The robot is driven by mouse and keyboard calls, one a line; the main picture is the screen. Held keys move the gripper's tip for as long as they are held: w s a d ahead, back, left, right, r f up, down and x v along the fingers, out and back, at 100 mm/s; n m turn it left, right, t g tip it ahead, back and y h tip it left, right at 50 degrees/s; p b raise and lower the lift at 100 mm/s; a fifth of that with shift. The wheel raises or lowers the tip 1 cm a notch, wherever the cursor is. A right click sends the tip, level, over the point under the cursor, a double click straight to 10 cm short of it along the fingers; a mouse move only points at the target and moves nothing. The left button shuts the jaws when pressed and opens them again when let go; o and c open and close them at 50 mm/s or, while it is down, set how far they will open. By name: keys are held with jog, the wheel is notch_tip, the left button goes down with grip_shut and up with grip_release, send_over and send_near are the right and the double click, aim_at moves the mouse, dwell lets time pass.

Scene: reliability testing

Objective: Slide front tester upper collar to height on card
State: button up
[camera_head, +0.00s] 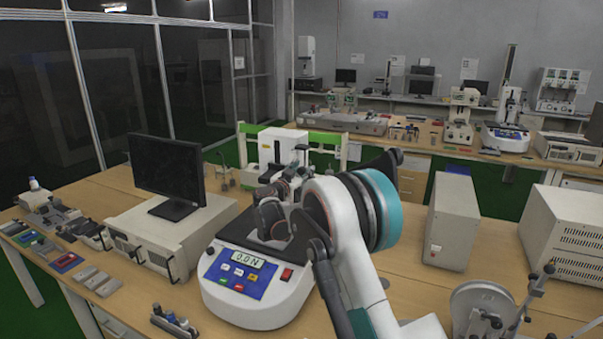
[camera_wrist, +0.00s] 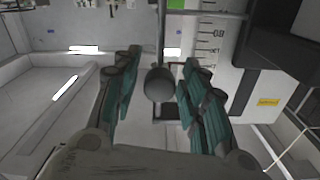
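The front tester (camera_head: 262,298) has a rounded white base with a blue panel and a display that seems to read 0.0N. My arm hides much of its upper part in the head view. In the wrist view, a dark rounded knob (camera_wrist: 160,84) sits between my gripper's teal fingers, near a thin vertical rod (camera_wrist: 162,35); I cannot tell whether it belongs to the upper collar. My gripper (camera_wrist: 160,62) is open, with gaps visible on both sides of the knob. A ruled scale (camera_wrist: 213,45) stands to the right. I cannot identify the card.
A monitor (camera_head: 167,172) on a beige unit stands left of the tester. A beige box (camera_head: 452,222) stands to its right, with a larger vented cabinet (camera_head: 565,240) beyond. A wheeled device (camera_head: 487,312) is at the front right. Small parts lie along the left bench edge.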

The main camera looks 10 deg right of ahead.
grip_shut()
jog(key=shift+r, duration=0.5)
jog(key=shift+o, duration=1.9)
grip_release()
jog(key=v, duration=1.2)
